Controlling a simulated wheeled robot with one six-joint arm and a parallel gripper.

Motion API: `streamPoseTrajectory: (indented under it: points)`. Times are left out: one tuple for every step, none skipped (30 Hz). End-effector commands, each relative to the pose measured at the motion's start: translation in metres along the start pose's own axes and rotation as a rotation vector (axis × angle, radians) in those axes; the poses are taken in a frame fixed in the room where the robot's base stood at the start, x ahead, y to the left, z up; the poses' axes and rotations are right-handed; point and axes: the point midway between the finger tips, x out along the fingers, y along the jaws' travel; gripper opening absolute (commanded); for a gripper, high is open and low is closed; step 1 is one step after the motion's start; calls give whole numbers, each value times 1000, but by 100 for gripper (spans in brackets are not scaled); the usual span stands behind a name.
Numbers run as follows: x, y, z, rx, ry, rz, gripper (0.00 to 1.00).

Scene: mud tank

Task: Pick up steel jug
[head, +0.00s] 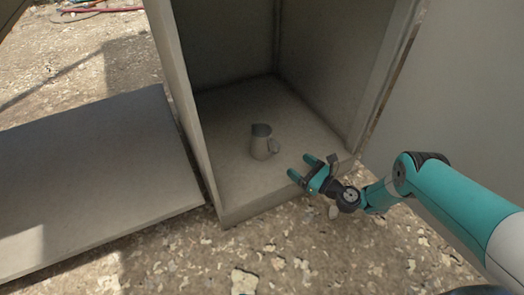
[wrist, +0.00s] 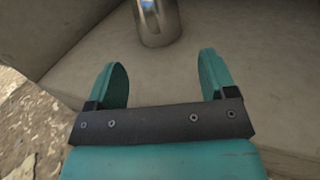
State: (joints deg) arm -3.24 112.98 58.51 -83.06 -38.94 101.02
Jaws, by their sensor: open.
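The steel jug (head: 261,147) stands upright on the floor of an open grey cabinet in the head view, with its handle toward the right. In the wrist view the lower part of the jug (wrist: 158,22) shows at the top edge; its upper part is out of frame. My gripper (head: 299,167) is open and empty, at the front edge of the cabinet floor, to the right of and nearer than the jug. In the wrist view its two teal fingers (wrist: 162,78) are spread, with the jug beyond them and apart from them.
The cabinet (head: 210,182) has a side wall on the left and another on the right (head: 385,75), with bare floor around the jug. A grey flat panel (head: 95,180) lies left of it. Rough stony ground (head: 300,255) is in front. Red hoses (head: 105,10) lie far back left.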

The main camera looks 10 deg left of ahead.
Motion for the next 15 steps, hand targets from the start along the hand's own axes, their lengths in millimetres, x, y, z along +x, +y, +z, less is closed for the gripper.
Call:
streamPoseTrajectory:
  points:
    - [6, 0, -7, -2, -1, 3, 78]
    - [9, 1, -7, -1, -1, 3, 78]
    - [13, 2, -7, -2, -1, 3, 78]
    - [16, 2, -7, -2, -1, 4, 78]
    - [22, 2, -7, -4, -2, 6, 78]
    - [29, 2, -6, -6, -2, 6, 78]
    - [33, 3, -6, -4, -2, 6, 78]
    - [38, 3, -5, -4, -2, 6, 78]
    - [43, 4, -4, -5, -2, 7, 78]
    - [48, 4, -3, -5, -2, 6, 78]
    - [52, 3, -3, -5, -2, 6, 78]
    - [56, 4, -2, -4, -1, 6, 78]
    - [59, 4, -2, -2, -1, 6, 78]
    - [60, 4, -1, -2, 0, 6, 78]
    - [62, 4, -1, -2, 0, 5, 78]
